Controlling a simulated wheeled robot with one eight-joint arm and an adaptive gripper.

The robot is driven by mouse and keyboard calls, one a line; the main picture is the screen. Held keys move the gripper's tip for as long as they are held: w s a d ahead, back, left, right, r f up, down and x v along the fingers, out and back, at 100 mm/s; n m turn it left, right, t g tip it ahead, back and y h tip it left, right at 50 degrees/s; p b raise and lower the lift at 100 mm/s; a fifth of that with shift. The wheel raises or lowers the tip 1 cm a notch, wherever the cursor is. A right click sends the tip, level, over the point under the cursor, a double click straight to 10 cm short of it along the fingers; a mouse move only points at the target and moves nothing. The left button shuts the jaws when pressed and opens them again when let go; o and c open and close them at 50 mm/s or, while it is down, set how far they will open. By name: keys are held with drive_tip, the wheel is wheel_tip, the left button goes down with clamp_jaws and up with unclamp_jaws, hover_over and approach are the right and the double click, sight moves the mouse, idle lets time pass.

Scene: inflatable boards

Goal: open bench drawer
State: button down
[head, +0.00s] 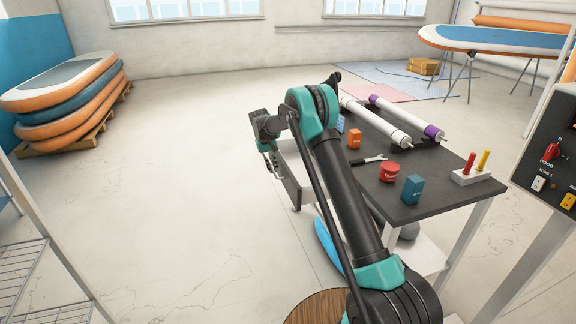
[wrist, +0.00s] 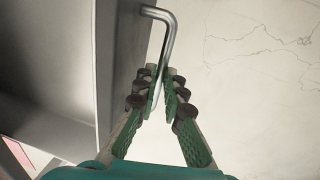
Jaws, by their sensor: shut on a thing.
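The bench drawer (head: 292,184) sticks out from the left side of the dark-topped bench (head: 432,166), so it stands open. Part of it is hidden behind my arm. In the wrist view, the drawer's grey front panel (wrist: 119,60) is at the centre left, with its hollow inside to the left. A bent metal bar handle (wrist: 166,42) runs down between the green fingers of my gripper (wrist: 162,76). The fingers are closed around the handle. In the head view my gripper (head: 270,162) is at the outer face of the drawer front.
Stacked boards (head: 62,100) lie at the far left. The floor (head: 190,180) left of the drawer is clear.

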drive_tip(key=shift+s+a, duration=0.3)
drive_tip(key=shift+a, duration=0.6)
drive_tip(key=shift+s+a, duration=0.25)
drive_tip(key=shift+a, duration=0.65)
drive_tip(key=c, duration=1.9)
unclamp_jaws()
drive_tip(key=r, duration=0.4)
drive_tip(key=a+r, duration=0.1)
drive_tip(key=r, duration=0.3)
drive_tip(key=a+r, duration=0.1)
drive_tip(key=r, duration=0.2)
drive_tip(key=shift+s+r, duration=0.35)
drive_tip(key=shift+r, duration=0.05)
